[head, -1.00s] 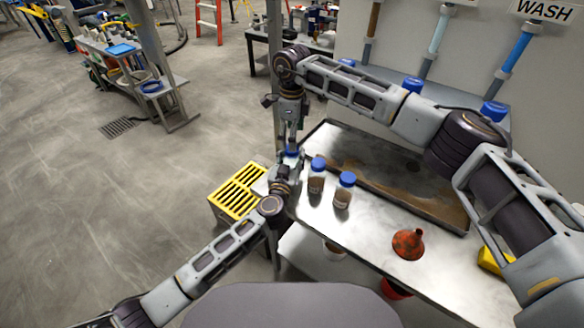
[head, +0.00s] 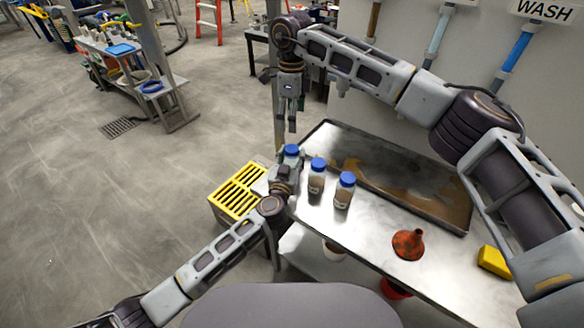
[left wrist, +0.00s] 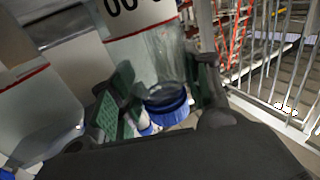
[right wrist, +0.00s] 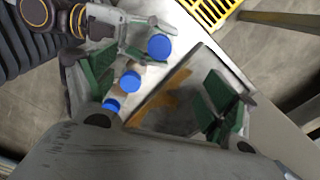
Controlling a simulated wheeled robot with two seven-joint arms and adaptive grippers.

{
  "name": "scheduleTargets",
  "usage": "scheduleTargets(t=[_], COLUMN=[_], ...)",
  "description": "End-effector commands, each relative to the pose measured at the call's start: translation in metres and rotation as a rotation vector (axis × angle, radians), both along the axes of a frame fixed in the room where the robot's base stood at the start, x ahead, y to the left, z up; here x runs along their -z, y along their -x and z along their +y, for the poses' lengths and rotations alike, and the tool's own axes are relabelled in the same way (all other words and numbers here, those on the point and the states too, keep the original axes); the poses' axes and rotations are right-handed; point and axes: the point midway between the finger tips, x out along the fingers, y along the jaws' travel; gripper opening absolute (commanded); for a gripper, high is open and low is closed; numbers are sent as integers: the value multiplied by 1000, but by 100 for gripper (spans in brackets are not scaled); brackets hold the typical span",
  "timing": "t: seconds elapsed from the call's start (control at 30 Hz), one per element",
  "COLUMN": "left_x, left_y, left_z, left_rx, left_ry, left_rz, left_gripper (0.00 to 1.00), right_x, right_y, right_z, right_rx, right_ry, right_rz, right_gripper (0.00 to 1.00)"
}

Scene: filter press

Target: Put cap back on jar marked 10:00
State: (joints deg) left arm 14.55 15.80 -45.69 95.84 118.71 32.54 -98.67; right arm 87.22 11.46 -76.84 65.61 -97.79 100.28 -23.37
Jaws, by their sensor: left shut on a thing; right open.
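My left gripper (head: 287,168) is shut on a clear jar (left wrist: 160,55) at the table's left edge. In the left wrist view the jar appears upside down, its label showing zeros only in part. A blue cap (head: 291,150) sits on the jar's mouth; it also shows in the left wrist view (left wrist: 168,112) and right wrist view (right wrist: 159,46). Whether it is fully tight I cannot tell. My right gripper (head: 286,127) is open and empty, above and apart from the cap; its spread fingers show in the right wrist view (right wrist: 155,95).
Two other blue-capped jars (head: 316,177) (head: 344,191) with brown contents stand on the metal table (head: 375,222). A stained tray (head: 425,192) lies behind them. An orange funnel (head: 408,244) and a yellow block (head: 494,261) are at the right. A yellow-slatted crate (head: 238,190) stands left.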

Motion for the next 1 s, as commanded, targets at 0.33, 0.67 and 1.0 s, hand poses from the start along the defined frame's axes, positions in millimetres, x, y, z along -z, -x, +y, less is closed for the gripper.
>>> scheduleTargets(t=[0.33,0.67,1.0], left_x=[0,0,0], left_y=[0,0,0], left_z=[0,0,0], left_rx=[0,0,0], left_ry=[0,0,0], left_rz=[0,0,0], left_gripper=[0,0,73], right_x=[-43,-50,-50], right_y=[0,0,0], right_z=[0,0,0], right_rx=[0,0,0], right_ry=[0,0,0], right_rz=[-1,0,0], right_gripper=[85,85,85])
